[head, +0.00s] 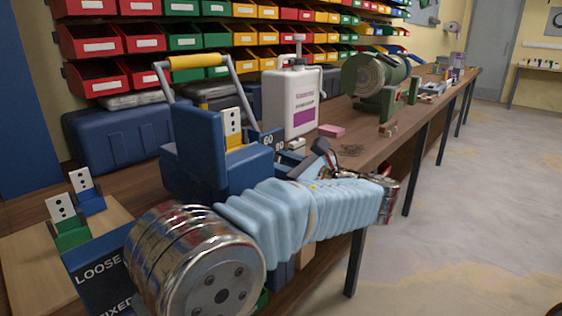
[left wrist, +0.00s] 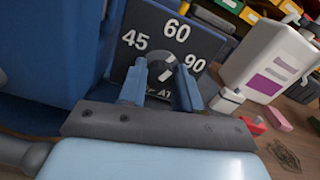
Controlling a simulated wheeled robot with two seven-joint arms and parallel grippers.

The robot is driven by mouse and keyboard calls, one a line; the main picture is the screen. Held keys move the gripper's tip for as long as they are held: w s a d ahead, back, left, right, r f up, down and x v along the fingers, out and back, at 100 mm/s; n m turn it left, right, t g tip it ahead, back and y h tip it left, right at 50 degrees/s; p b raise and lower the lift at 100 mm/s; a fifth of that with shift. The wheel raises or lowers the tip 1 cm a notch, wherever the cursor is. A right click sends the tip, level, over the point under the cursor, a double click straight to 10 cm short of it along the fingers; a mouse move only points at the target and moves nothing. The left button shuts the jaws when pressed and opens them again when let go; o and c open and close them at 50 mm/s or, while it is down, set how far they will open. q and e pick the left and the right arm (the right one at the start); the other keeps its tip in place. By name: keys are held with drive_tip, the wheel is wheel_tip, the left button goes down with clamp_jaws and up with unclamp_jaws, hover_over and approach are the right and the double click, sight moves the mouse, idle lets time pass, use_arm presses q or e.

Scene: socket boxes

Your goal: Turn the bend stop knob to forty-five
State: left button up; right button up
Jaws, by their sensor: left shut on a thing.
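The bend stop knob (left wrist: 164,75) is a small grey knob with a white mark on a dark dial panel (left wrist: 196,45) printed 45, 60 and 90. I cannot tell exactly which number the mark points to. My left gripper (left wrist: 161,68) has its two blue fingers on either side of the knob, shut on it. My right gripper is out of view.
A white jug (head: 291,101) with a purple label stands behind the fixture. A pink block (head: 332,131) lies on the wooden bench right of it. A green machine (head: 382,86) stands farther back. A dark box (head: 98,277) marked LOOSE and FIXED is at front left.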

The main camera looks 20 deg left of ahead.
use_arm(q)
drive_tip(key=o, duration=1)
drive_tip(key=shift+o, duration=0.2)
drive_tip(key=v, duration=1.4)
drive_tip(key=shift+a, duration=0.1)
